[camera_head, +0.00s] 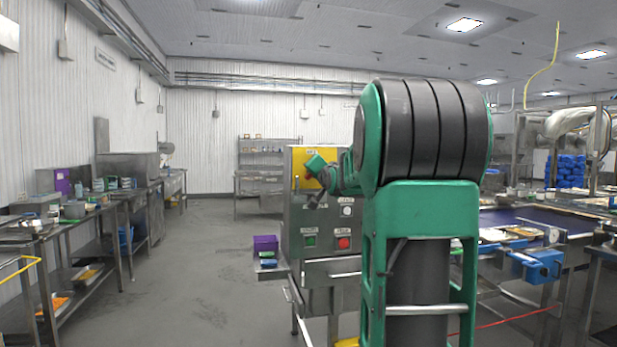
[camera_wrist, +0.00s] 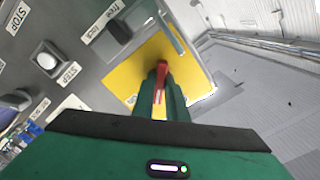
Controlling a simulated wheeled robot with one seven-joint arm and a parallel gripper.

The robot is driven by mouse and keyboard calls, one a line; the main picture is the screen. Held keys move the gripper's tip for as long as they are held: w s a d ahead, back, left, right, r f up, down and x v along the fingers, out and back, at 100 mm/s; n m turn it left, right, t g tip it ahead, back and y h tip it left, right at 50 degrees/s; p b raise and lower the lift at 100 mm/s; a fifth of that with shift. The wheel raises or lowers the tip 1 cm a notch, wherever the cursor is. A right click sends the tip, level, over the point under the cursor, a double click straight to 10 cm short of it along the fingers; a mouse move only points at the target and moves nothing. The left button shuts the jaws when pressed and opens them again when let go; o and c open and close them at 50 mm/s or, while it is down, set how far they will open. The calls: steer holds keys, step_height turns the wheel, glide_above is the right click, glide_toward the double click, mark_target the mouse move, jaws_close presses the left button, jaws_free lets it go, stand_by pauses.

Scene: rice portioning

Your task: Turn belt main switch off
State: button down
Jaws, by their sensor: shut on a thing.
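The belt main switch is a red handle (camera_wrist: 161,76) on a yellow plate (camera_wrist: 140,73) of a grey control panel (camera_wrist: 75,20). In the wrist view the two green fingers of my gripper (camera_wrist: 162,84) are closed around the red handle, one on each side. The fingers hide part of the handle, and I cannot read its on or off marking. In the head view the yellow plate (camera_head: 301,157) is at the top of the steel control cabinet (camera_head: 293,218), with my gripper in front of it.
Below the plate are a green button (camera_head: 310,241), a red button (camera_head: 344,243) and a white button (camera_head: 347,211). A small side shelf (camera_head: 268,268) holds coloured boxes. A conveyor belt (camera_head: 500,218) lies to the right. The floor (camera_head: 205,250) at left is clear.

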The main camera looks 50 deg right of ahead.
steer(key=shift+w+a+r+n, duration=0.1)
steer(key=shift+r+n, duration=0.05)
steer(key=shift+n, duration=1.75)
steer(key=shift+a+r+n, duration=0.1)
steer(key=shift+n, duration=1.8)
steer(key=c, duration=1.8)
jaws_free()
steer(key=shift+w, duration=0.1)
steer(key=shift+o, duration=0.2)
steer(key=shift+d+f, duration=0.1)
steer(key=v, duration=1.1)
steer(key=shift+d+f, duration=0.1)
